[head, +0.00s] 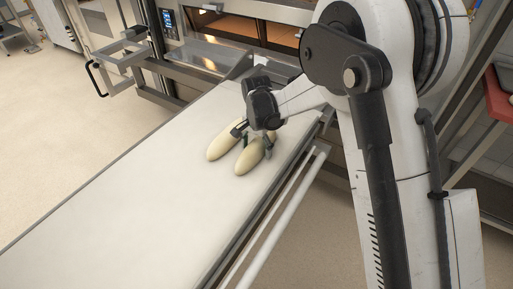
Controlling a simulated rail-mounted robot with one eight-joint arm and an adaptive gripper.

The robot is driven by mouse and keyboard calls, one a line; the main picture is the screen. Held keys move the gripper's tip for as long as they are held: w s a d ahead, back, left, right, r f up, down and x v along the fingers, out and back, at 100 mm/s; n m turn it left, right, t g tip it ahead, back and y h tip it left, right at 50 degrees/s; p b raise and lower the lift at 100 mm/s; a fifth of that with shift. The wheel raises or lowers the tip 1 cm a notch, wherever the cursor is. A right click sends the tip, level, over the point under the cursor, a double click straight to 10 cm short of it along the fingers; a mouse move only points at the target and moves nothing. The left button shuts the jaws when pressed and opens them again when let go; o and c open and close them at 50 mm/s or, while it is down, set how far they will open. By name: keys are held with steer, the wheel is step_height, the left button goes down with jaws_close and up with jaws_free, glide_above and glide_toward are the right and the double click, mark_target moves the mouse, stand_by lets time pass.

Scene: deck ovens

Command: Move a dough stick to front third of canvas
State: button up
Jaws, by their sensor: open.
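Two pale dough sticks lie side by side on the long pale canvas (120,200), near its oven end. The left dough stick (221,143) is partly hidden behind my gripper. The right dough stick (249,158) lies nearer the canvas's right edge, with its upper end under the gripper. My gripper (254,146) is open, pointing down at the dough sticks, with its fingers low around the upper part of the right one. I cannot tell whether the fingers touch either stick.
The deck oven (225,50) stands at the far end of the canvas. A metal rail (275,210) runs along the canvas's right side. The canvas's near left part is bare. A red tray (503,92) sits on a rack at the right.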

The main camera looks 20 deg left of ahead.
mark_target(257, 143)
step_height(257, 143, up, 12)
steer(key=shift+r+p, duration=0.1)
steer(key=shift+p, duration=0.9)
steer(key=shift+r, duration=0.1)
steer(key=s+d+r+t, duration=0.1)
steer(key=s+d+r, duration=0.2)
steer(key=d+r, duration=0.3)
steer(key=s+d+r+n+t+y, duration=0.15)
steer(key=d+r, duration=0.25)
steer(key=d, duration=0.5)
steer(key=s+d+r+t+h, duration=0.1)
steer(key=s+d+r, duration=0.35)
steer(key=d, duration=0.25)
steer(key=s+d+n+t, duration=0.1)
steer(key=s+d+t, duration=0.2)
steer(key=s+d, duration=1.3)
steer(key=shift+s+d+f+n+t, duration=0.25)
steer(key=shift+s+n+t, duration=0.1)
steer(key=shift+s, duration=0.1)
